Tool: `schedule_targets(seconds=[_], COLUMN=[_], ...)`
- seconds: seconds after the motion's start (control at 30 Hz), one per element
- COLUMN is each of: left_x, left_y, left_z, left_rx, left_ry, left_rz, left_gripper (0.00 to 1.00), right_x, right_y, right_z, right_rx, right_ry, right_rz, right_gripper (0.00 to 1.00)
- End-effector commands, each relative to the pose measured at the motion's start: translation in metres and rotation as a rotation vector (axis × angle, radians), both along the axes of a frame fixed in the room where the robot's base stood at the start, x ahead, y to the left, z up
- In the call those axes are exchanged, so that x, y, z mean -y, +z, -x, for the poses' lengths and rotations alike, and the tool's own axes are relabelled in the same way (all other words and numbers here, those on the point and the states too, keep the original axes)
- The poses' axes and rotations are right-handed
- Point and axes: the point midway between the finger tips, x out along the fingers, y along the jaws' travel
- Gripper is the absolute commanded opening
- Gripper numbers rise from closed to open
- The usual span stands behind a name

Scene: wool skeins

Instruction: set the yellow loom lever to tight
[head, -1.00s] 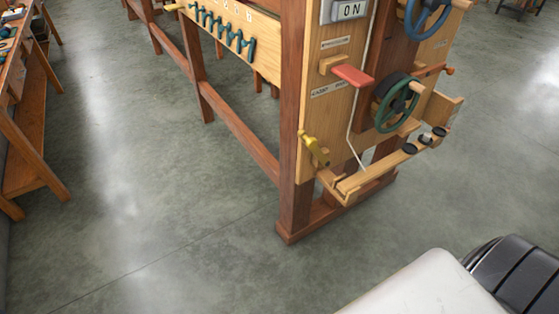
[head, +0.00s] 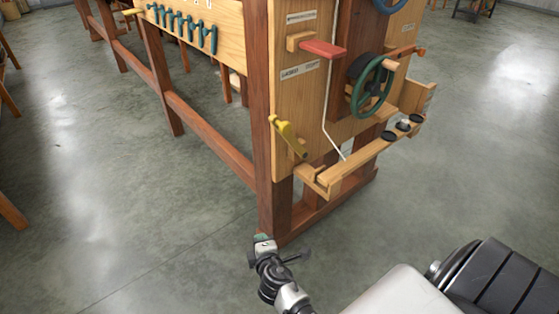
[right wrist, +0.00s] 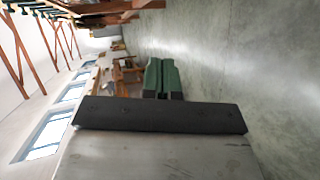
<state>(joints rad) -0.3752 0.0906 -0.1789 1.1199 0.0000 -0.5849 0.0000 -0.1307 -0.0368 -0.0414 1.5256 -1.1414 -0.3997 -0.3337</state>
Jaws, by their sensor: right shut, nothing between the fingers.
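The yellow lever (head: 289,139) is on the lower left of the loom's pale wooden side panel (head: 308,100). It slants from upper left down to lower right. I cannot read any tight mark beside it. My right gripper (head: 262,238) is low in the head view, in front of the foot of the loom post, below the lever and apart from it. In the right wrist view its green fingers (right wrist: 161,78) are together with nothing between them. My left gripper is not in view.
A red paddle-like handle (head: 323,49) and a green handwheel (head: 371,87) are above and right of the lever. A wooden ledge (head: 352,168) with dark round pieces juts out just below it. The grey floor (head: 130,220) on the left is clear.

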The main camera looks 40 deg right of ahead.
Motion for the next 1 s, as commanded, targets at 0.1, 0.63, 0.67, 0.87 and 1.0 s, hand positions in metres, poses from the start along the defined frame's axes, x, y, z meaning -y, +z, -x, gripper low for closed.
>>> schedule_targets(seconds=[0.1, 0.63, 0.67, 0.87, 1.0], left_x=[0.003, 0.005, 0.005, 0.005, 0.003], left_y=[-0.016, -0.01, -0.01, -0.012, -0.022], left_z=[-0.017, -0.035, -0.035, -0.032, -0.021], left_rx=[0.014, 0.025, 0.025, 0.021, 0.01], left_ry=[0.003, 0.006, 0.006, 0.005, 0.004], left_rz=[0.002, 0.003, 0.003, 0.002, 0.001], left_gripper=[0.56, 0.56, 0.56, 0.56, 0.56], right_x=[0.021, 0.048, 0.048, 0.051, 0.06], right_y=[0.075, 0.188, 0.187, 0.189, 0.196], right_z=[-0.024, -0.013, -0.013, -0.018, -0.034], right_rx=[0.189, 0.372, 0.372, 0.372, 0.374], right_ry=[-0.051, -0.202, -0.202, -0.201, -0.201], right_rz=[0.264, 0.603, 0.602, 0.601, 0.601], right_gripper=[0.0, 0.0, 0.0, 0.0, 0.0])
